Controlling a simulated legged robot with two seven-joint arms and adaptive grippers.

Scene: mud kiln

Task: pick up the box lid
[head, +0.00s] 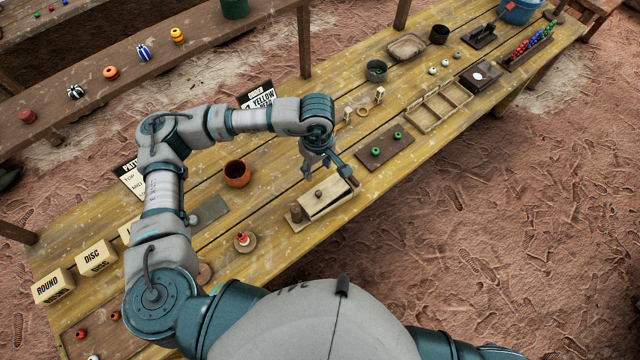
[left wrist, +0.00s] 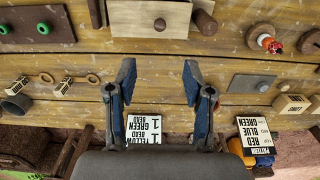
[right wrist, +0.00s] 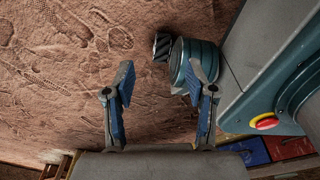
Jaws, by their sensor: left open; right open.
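The box lid (head: 328,190) is a pale cream rectangular panel with a small dark brown knob (head: 318,194). It lies on a wooden box near the front edge of the long table. In the left wrist view the lid (left wrist: 138,18) is at the top, cut by the frame edge, with its knob (left wrist: 160,24) showing. My left gripper (head: 326,172) is open and empty above and just behind the lid; in its wrist view its fingers (left wrist: 158,75) are apart, below the lid. My right gripper (right wrist: 160,78) is open and empty over the reddish ground, away from the table.
A dark board with green beads (head: 384,150) lies to the right. An orange-brown pot (head: 237,173) stands to the left, and a small disc with a red-and-white piece (head: 242,240) lies nearer the front left.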

